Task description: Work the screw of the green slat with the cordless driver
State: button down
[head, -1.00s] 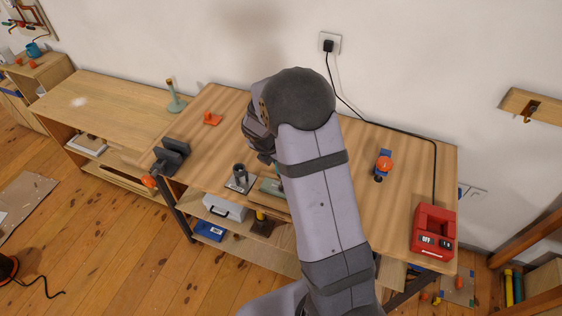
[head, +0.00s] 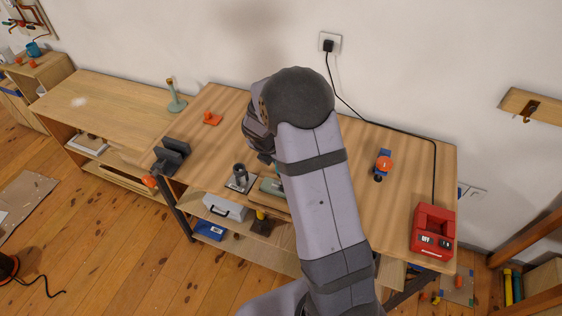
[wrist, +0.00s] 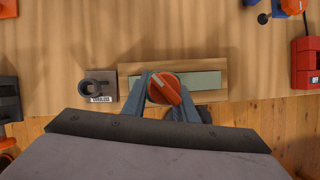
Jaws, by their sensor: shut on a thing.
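The green slat (wrist: 203,80) lies on a wooden board (wrist: 222,94) near the bench's front edge. In the head view the slat (head: 269,186) is partly hidden by my arm. My gripper (wrist: 165,98) is shut on an orange-topped tool (wrist: 167,86), which appears to be the cordless driver, seen from above over the slat's left part. The tool's lower end and the screw are hidden, so I cannot tell whether they touch. The grey holder (wrist: 100,84) with a label stands just left of the board, its ring apparently empty.
A red box marked OFF (head: 433,233) stands at the bench's right end. A blue and orange item (head: 382,165) lies right of my arm. A dark vise-like block (head: 171,157) is at the left edge and an orange piece (head: 212,118) at the back. The bench top between is clear.

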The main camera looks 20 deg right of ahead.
jog(key=shift+f, duration=0.25)
dwell(0.7)
jog(key=shift+s+f, duration=0.3)
jog(key=shift+f, duration=0.15)
dwell(0.9)
jog(key=shift+a+r, duration=0.1)
jog(key=shift+w+r+p, duration=0.25)
jog(key=shift+r+p, duration=0.65)
jog(key=shift+r, duration=0.05)
notch_tip(320, 180, up, 5)
jog(key=p, duration=0.5)
jog(key=shift+w+r, duration=0.1)
jog(key=shift+r, duration=0.05)
